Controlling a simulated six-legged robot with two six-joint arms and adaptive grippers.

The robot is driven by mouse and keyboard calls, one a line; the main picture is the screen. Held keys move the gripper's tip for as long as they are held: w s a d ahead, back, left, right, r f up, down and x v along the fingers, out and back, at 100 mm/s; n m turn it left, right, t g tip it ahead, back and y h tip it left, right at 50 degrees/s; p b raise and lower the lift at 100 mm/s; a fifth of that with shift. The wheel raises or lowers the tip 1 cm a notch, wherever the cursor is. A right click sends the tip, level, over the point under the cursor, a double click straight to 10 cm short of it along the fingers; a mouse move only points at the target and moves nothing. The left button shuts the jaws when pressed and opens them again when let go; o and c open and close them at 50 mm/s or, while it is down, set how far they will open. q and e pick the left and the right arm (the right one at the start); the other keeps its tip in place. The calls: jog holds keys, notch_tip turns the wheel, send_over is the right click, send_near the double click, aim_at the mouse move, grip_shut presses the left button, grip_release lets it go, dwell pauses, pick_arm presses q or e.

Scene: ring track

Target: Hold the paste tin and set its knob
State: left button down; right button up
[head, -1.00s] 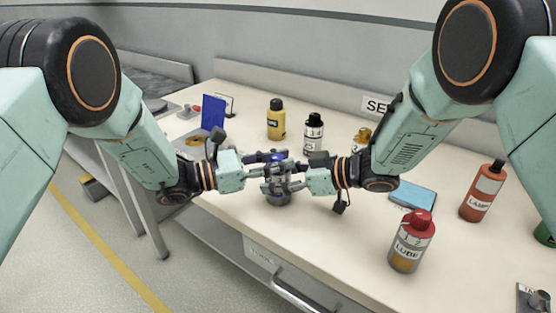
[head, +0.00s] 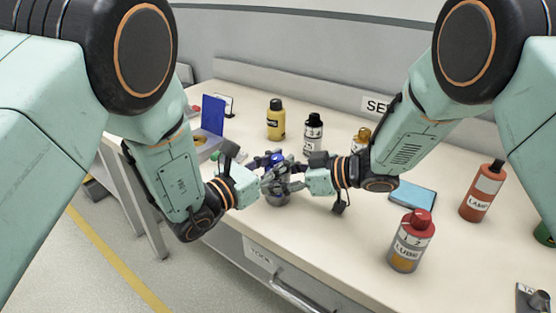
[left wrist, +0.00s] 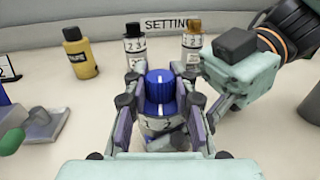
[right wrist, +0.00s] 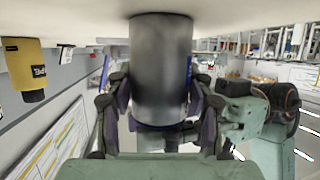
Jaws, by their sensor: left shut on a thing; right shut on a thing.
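The paste tin is a grey cylinder (head: 278,200) with a blue knob (head: 277,158), upright at the middle front of the table. In the left wrist view the blue knob (left wrist: 160,88) has a white line, and the digits 1 and 2 show on the pale band below it. My left gripper (head: 268,177) is shut on the knob, one finger on each side. My right gripper (head: 284,186) is shut on the tin's body. The right wrist view shows the grey body (right wrist: 160,65) between its fingers, upside down. Fingers hide much of the tin in the head view.
A red-capped LUBE bottle (head: 411,241) and a light blue pad (head: 412,194) stand right of my right gripper. An orange-red bottle (head: 483,190) is farther right. Yellow (head: 276,120), black-and-white (head: 313,134) and amber-capped (head: 362,139) bottles stand behind. A blue panel (head: 213,115) is at left.

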dwell(0.3)
pick_arm(q)
jog(key=c, duration=1.1)
grip_release()
jog(key=shift+o, duration=0.2)
jog(key=shift+a, duration=0.1)
jog(key=v, duration=1.2)
